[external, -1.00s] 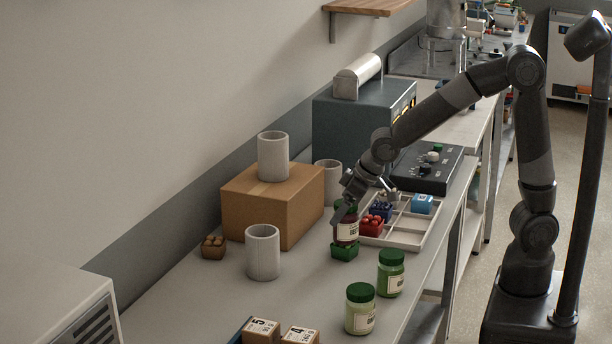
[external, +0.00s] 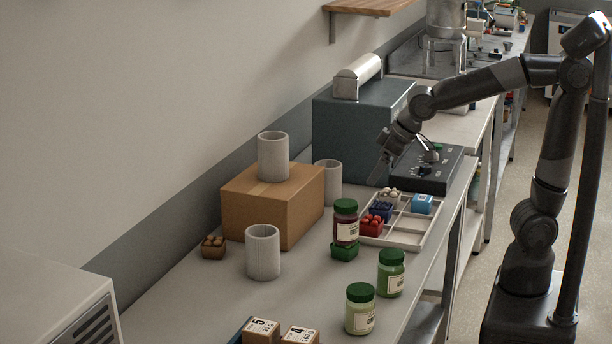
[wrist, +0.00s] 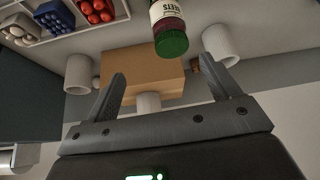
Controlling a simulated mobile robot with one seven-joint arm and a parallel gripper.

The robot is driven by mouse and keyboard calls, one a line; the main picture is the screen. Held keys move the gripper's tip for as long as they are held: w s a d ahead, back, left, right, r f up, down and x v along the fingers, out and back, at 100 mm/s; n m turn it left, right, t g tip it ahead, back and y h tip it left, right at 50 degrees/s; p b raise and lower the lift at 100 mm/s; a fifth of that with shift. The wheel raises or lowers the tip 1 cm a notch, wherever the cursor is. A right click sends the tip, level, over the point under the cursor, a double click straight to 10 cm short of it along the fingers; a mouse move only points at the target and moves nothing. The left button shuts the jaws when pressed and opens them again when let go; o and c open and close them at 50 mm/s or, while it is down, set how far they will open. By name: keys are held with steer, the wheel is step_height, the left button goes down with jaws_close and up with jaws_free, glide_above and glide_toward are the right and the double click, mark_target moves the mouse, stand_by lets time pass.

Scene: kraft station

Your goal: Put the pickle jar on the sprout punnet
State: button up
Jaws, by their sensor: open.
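A dark-red jar with a green lid (external: 346,222) stands upright on a small green punnet (external: 344,252) in the external view. In the wrist view this jar (wrist: 168,22) appears upside down, and its label seems to read "BEETS". The punnet's contents are hidden beneath it. Two green-filled jars with green lids, one nearer (external: 360,310) and one farther (external: 391,274), stand on the bench; their labels are too small to read. My gripper (external: 378,172) is open and empty, above and behind the stacked jar, apart from it. Its spread fingers show in the wrist view (wrist: 160,78).
A compartment tray (external: 408,232) holds red, blue and white produce punnets and a light-blue box. A cardboard box (external: 290,205) carries one grey cup; two more cups stand nearby. A brown punnet (external: 213,247) is at left.

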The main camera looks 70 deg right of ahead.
steer(key=s+d, duration=0.3)
steer(key=s, duration=0.5)
steer(key=s+d+m, duration=0.1)
steer(key=s+d, duration=0.3)
steer(key=s, duration=0.5)
steer(key=shift+s+d+f+h, duration=0.25)
steer(key=shift+d+f+h, duration=0.05)
steer(key=shift+f, duration=0.05)
